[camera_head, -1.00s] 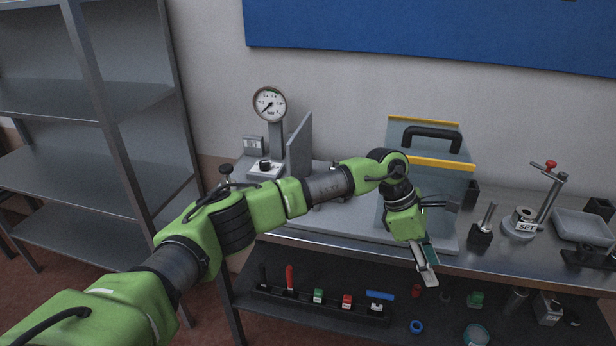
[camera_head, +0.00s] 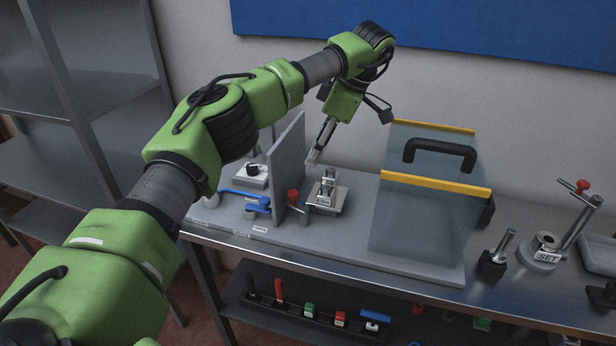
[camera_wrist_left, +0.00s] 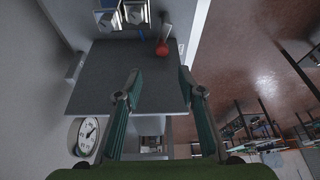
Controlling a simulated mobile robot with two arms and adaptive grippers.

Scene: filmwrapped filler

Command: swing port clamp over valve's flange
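A small metal fitting (camera_head: 327,192) with a labelled front stands on the grey base plate; it may be the valve, and its flange is not clear. A red-knobbed metal post (camera_head: 294,202) stands just left of it, beside the upright grey panel (camera_head: 289,160); it may be the port clamp. The red knob also shows in the left wrist view (camera_wrist_left: 162,48). My left gripper (camera_head: 314,157) points down above and slightly left of the fitting, apart from it. Its fingers (camera_wrist_left: 159,72) are spread, with nothing between them. My right gripper is not in view.
A clear guard (camera_head: 418,215) with a black handle and yellow strips stands right of the fitting. A blue lever (camera_head: 245,198) lies left of the grey panel. A dial gauge (camera_wrist_left: 88,135) shows in the wrist view. A SET stand (camera_head: 546,252) is on the right bench.

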